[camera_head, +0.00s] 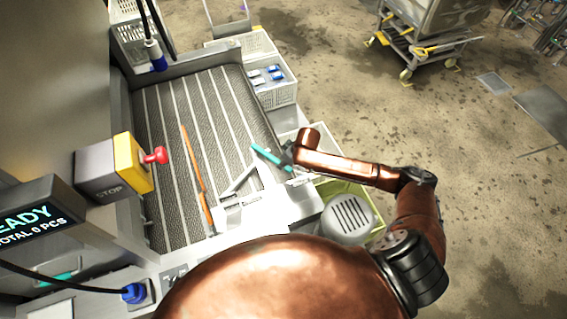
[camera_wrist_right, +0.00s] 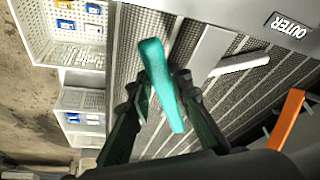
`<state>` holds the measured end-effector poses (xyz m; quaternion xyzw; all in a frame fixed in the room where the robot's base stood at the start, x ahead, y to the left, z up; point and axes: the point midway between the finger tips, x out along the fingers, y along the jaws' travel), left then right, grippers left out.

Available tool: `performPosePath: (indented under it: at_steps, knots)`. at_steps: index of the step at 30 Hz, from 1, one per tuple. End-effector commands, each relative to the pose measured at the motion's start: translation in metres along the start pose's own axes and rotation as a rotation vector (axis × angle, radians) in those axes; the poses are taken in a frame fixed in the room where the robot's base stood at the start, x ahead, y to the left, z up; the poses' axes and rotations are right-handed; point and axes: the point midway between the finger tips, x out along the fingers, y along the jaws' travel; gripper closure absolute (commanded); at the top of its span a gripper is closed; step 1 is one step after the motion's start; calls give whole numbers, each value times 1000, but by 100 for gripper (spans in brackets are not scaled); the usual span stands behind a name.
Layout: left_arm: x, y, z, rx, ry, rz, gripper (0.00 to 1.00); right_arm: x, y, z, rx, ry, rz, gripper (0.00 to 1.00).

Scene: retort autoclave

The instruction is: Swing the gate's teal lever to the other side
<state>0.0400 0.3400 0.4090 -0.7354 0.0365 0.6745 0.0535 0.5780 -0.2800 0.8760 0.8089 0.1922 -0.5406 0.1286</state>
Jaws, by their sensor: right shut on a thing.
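The teal lever (camera_head: 267,156) sticks out beside the grey ribbed conveyor belt in the head view, on its right side. My right gripper (camera_head: 287,159) reaches in from the right and is at the lever's lower right end. In the right wrist view the teal lever (camera_wrist_right: 158,75) lies between the two dark fingers of my right gripper (camera_wrist_right: 160,92), which is shut on it. A thin orange bar (camera_head: 197,178) lies lengthwise over the belt; its orange end (camera_wrist_right: 288,120) shows at the right of the wrist view. My left gripper is out of view.
A yellow stop box with a red button (camera_head: 153,156) stands left of the belt (camera_head: 160,120). White crates (camera_head: 277,95) with blue-and-white packs stand along the right. A label reading OUTER (camera_wrist_right: 287,25) is on the frame. The floor further right is open, with a wheeled cart (camera_head: 425,45).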

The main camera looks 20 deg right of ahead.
Motion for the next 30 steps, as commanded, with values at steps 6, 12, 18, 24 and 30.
performPosePath:
  at_steps: [6, 12, 18, 24, 30]
  knots:
    - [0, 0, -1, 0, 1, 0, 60, 0, 0, 0, 0, 0, 0, 100]
    - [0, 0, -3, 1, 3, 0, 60, 0, 0, 0, 0, -1, 1, 100]
    - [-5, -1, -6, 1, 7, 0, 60, -1, -3, 0, 16, -1, 6, 100]
    - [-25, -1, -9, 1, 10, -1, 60, -3, -18, -2, 90, -2, 32, 100]
    - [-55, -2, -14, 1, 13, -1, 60, -3, -44, -6, 230, -3, 86, 100]
